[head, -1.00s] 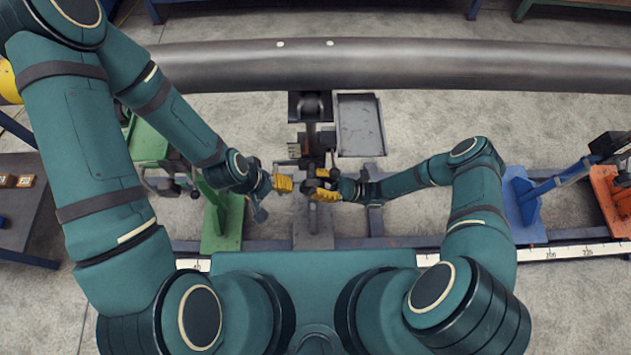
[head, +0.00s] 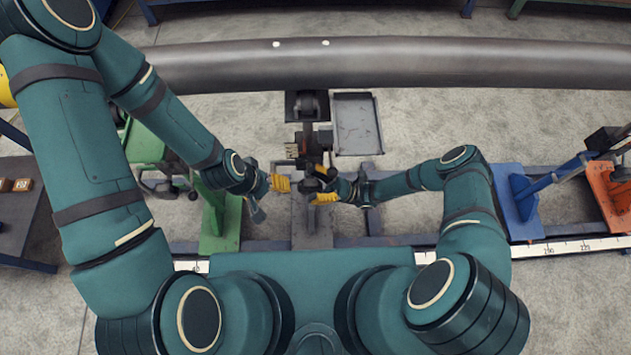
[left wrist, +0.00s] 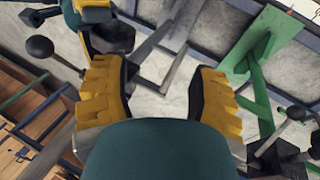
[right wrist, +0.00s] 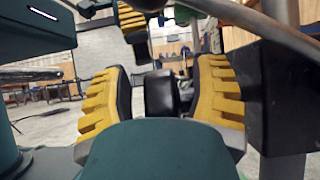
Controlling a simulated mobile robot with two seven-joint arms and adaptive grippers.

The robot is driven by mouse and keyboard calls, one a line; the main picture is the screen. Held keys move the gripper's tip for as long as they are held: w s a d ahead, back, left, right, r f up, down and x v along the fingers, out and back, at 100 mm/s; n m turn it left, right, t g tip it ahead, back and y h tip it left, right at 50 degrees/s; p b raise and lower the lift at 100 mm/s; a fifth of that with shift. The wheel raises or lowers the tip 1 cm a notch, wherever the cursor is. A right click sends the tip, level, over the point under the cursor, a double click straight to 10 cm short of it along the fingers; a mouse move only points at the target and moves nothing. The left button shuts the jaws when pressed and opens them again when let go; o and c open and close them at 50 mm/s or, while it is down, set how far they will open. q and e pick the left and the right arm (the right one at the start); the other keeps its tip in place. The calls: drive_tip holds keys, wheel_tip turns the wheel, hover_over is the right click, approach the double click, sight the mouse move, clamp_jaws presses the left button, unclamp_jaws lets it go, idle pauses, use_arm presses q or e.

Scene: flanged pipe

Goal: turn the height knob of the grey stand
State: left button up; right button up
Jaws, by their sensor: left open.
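The grey stand (head: 312,237) is in the middle of the head view, under the pipe. In the right wrist view a dark knob (right wrist: 160,93) is between the fingers of my right gripper (right wrist: 162,100). The fingers are apart, with narrow gaps showing beside the knob. In the head view my right gripper (head: 325,187) is close against the stand's right side, and its fingers are partly hidden.
A long grey pipe (head: 400,62) crosses behind the stand. A shallow grey tray (head: 357,125) is right of the stand. A green stand (head: 220,225) is at left; blue (head: 522,205) and orange (head: 610,195) stands are at right. A ruled rail (head: 560,248) runs along the front.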

drive_tip(key=v, duration=1.2)
drive_tip(key=shift+d, duration=0.1)
